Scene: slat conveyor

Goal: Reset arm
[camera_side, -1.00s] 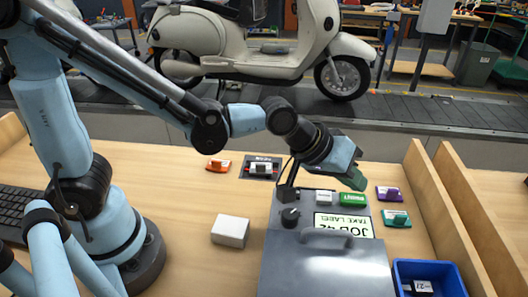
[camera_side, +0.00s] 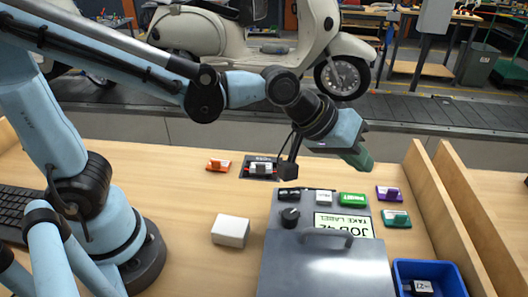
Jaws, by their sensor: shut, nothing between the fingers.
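My gripper (camera_side: 360,158) hangs in the air above the far end of the grey box, tilted down to the right. Its fingers are shut and nothing shows between them. My arm reaches in from the left, well above the table. The grey box (camera_side: 325,268) carries a black knob (camera_side: 290,217), a label plate reading "JOB 42 TAKE LABEL" (camera_side: 345,225) and a handle on its lid. My gripper is apart from the box and everything on it.
A green block (camera_side: 352,199) and a white block (camera_side: 323,197) sit at the box's far edge. Purple (camera_side: 389,193) and teal (camera_side: 396,218) pieces lie right of it. A white carton (camera_side: 230,231), an orange piece (camera_side: 217,165), a blue bin (camera_side: 447,273) and wooden side walls (camera_side: 440,215) surround.

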